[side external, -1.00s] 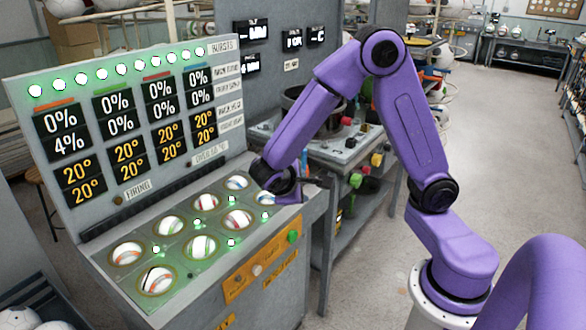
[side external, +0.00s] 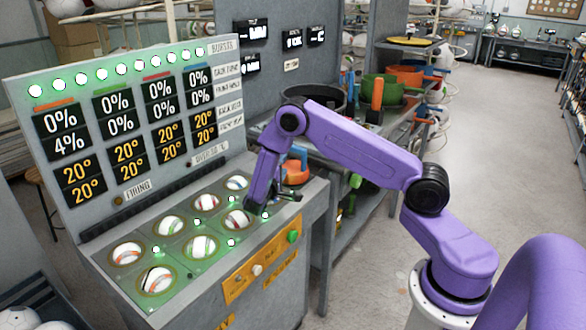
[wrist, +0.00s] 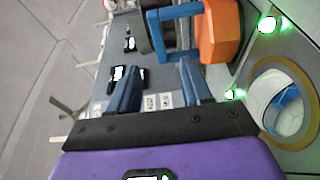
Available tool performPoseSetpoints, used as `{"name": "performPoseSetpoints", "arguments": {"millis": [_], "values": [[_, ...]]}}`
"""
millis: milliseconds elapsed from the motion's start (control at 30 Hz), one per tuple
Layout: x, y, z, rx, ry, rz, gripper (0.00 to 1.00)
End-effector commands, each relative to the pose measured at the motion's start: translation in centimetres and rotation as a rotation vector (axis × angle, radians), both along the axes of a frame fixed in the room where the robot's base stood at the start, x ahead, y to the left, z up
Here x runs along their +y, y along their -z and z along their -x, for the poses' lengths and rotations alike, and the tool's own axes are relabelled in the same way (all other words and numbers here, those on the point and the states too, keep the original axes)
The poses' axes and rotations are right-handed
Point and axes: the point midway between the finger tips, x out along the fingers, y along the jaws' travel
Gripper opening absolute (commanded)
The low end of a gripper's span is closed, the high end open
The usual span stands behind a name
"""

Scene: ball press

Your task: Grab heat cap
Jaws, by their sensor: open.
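The heat cap, an orange faceted piece (wrist: 220,32) with a blue handle (wrist: 176,12), is at the top right of the wrist view. In the side view, an orange piece with a blue handle (side external: 297,172) shows at the right end of the firing panel, partly hidden behind my arm. My gripper (wrist: 160,75) is open, its two dark blue fingers apart with nothing between them. The handle lies just beyond the fingertips; I see no contact. In the side view my gripper (side external: 283,193) is low over the panel's right end, mostly hidden by my wrist.
The firing panel (side external: 180,275) holds several striped balls in ringed sockets with green lights. Its display board (side external: 140,120) stands upright behind. A dark round pot (side external: 312,98) and green and orange containers (side external: 378,90) stand on the bench at right.

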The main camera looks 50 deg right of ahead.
Motion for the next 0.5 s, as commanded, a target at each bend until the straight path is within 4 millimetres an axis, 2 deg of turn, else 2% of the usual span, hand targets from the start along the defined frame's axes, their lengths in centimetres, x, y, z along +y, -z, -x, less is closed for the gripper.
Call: {"name": "performPoseSetpoints", "arguments": {"millis": [33,300,500], "values": [[-1.1,0.0,-0.2,0.0,0.005,0.0,0.49],[-5.8,0.0,-1.8,0.001,0.004,-0.002,0.49],[-7.8,0.0,-2.6,0.003,0.001,-0.001,0.49]]}}
